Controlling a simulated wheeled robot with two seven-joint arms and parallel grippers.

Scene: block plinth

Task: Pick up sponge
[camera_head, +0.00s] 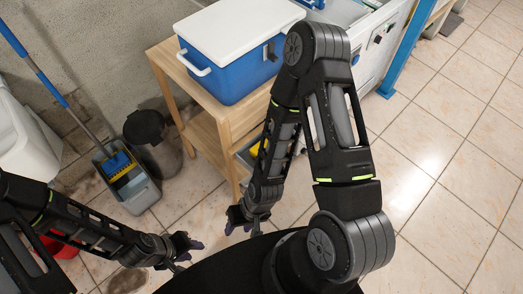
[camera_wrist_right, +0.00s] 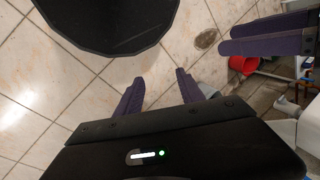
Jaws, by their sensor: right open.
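No sponge shows clearly. A small yellow patch (camera_head: 256,149) shows in a grey tray on the lower shelf of the wooden cart, partly hidden by my right arm; I cannot tell whether it is a sponge. My right gripper (camera_head: 248,220) is open and empty, low in front of the cart, below and apart from that patch. In the right wrist view its purple fingers (camera_wrist_right: 158,88) stand apart over the tiles. My left gripper (camera_head: 183,254) is left of it, with its fingers apart and nothing seen between them; its fingers also show in the right wrist view (camera_wrist_right: 265,36).
A blue cooler with a white lid (camera_head: 240,35) stands on the wooden cart (camera_head: 222,125). A grey mop bucket (camera_head: 136,190) and a black bin (camera_head: 158,150) stand left of it. A red bucket (camera_wrist_right: 243,65) is near my left arm. Tiled floor at right is clear.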

